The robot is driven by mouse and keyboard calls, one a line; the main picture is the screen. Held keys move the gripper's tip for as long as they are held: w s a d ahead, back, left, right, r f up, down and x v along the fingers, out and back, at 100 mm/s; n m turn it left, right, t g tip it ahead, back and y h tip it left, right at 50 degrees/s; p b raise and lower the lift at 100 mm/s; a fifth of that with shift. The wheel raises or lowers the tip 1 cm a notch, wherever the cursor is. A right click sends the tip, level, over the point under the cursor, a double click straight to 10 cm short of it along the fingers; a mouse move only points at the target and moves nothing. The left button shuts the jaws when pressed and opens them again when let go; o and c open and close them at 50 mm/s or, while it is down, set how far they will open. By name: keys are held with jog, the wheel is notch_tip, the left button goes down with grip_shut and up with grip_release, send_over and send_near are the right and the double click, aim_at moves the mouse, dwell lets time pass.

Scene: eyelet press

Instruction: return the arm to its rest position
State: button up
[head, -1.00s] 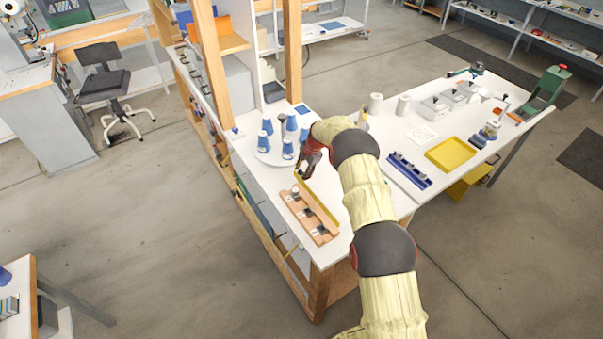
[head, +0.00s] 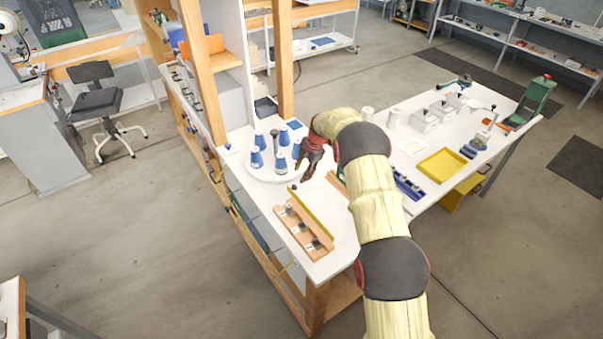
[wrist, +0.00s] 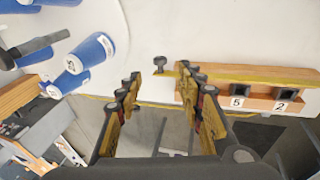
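My arm, in pale yellow covers with dark joint bands, reaches over the white bench (head: 330,262) in the head view. My gripper (head: 307,184) hangs above the bench, between the round white plate with blue bottles and the wooden numbered rack. In the wrist view my gripper (wrist: 163,100) has its two fingers well apart, with nothing between them. The wooden rack (head: 298,226) lies below and in front of it; the wrist view shows its slots numbered 5 and 2 (wrist: 260,103). The gripper appears clear of the rack and bottles.
Several blue bottles (head: 257,158) stand on the round plate (head: 262,174), close left of the gripper. A wooden post (head: 284,60) rises behind. A blue rack (head: 408,186), yellow tray (head: 441,165) and green press (head: 535,100) stand to the right. Open floor lies left of the bench.

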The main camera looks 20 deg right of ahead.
jog(key=s+f+m+g, duration=0.2)
jog(key=s+f+m, duration=0.2)
jog(key=s+m, duration=0.3)
jog(key=s+a+r+m+h+b, duration=0.1)
jog(key=s+a+r+m+b, duration=0.15)
jog(key=s+r+m, duration=0.8)
jog(key=s+a+r+m+h+b, duration=0.1)
jog(key=s+r+m+b, duration=0.2)
jog(key=s+r, duration=0.8)
jog(key=s+a+r+t+b, duration=0.1)
jog(key=s+b, duration=0.3)
jog(key=s, duration=0.8)
jog(key=s+a+r+t+b, duration=0.1)
jog(key=s+t+b, duration=0.3)
jog(key=s, duration=0.9)
jog(key=shift+a+m+b, duration=0.45)
jog(key=shift+a+b, duration=0.25)
jog(key=shift+s+f, duration=0.1)
jog(key=shift+f, duration=0.05)
jog(key=shift+c, duration=0.2)
